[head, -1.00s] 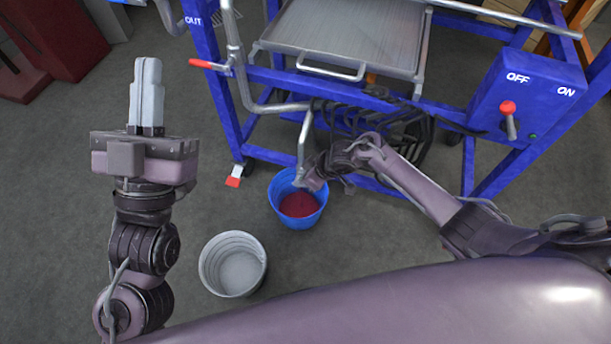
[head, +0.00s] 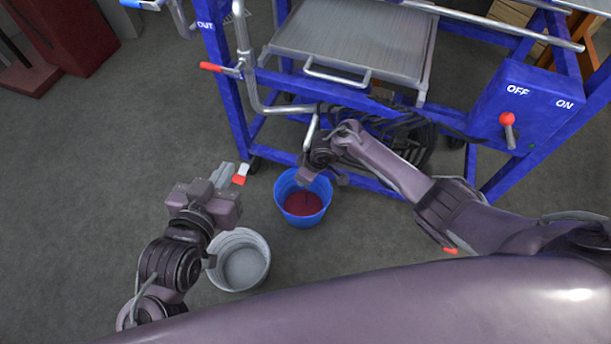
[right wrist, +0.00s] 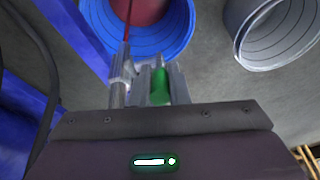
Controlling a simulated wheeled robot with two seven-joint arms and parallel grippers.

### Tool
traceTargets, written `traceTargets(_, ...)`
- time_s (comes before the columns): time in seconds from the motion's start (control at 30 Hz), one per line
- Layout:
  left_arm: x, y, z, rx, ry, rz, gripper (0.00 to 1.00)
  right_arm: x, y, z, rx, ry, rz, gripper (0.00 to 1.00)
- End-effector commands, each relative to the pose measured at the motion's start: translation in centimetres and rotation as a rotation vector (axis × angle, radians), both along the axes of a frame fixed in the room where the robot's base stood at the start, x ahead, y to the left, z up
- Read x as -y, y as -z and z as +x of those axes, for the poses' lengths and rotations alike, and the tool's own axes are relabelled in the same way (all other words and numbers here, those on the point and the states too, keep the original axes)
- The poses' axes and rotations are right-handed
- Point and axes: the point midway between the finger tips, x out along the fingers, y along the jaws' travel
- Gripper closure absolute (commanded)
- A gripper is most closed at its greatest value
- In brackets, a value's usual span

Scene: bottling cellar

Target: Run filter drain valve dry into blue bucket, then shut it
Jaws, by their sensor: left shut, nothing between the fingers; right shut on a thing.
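The blue bucket (head: 303,198) stands on the floor below the frame and holds dark red liquid. In the right wrist view a thin red stream (right wrist: 128,25) falls into the bucket (right wrist: 165,40). My right gripper (right wrist: 148,82) is shut on a green handle (right wrist: 160,86) beside a metal drain spout (right wrist: 119,88); this looks like the drain valve. In the head view the right gripper (head: 309,174) is over the bucket and hides the handle. My left gripper (head: 223,175) is shut and empty, left of the bucket, near a red and white caster pedal (head: 240,174).
A grey bucket (head: 240,262) stands beside the blue one, close to my left arm. The blue filter frame (head: 222,110) carries a red-handled valve (head: 211,67) and a switch box (head: 525,105) marked OFF and ON. Black hoses hang behind my right arm.

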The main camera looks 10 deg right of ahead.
Motion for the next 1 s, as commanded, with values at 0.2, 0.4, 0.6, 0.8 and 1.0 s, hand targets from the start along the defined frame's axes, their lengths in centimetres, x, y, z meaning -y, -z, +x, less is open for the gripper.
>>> traceTargets(0.2, -0.02, 0.35, -0.13, -0.014, 0.001, 0.006, 1.00, -0.13, 0.05, 0.00, -0.001, 0.000, -0.001, 1.00)
traceTargets(0.4, 0.00, 0.33, -0.12, -0.013, 0.002, 0.006, 1.00, -0.14, 0.05, 0.00, -0.001, 0.000, -0.001, 1.00)
traceTargets(0.6, 0.01, 0.33, -0.12, -0.013, 0.002, 0.006, 1.00, -0.12, 0.03, 0.00, -0.001, 0.000, -0.001, 0.63)
traceTargets(0.8, 0.01, 0.30, -0.11, -0.012, 0.001, 0.004, 1.00, -0.08, 0.01, 0.00, -0.001, 0.000, -0.001, 0.63)
traceTargets(1.0, -0.03, 0.52, -0.27, -0.030, 0.002, 0.013, 1.00, 0.00, -0.24, -0.02, -0.001, 0.000, -0.001, 0.63)
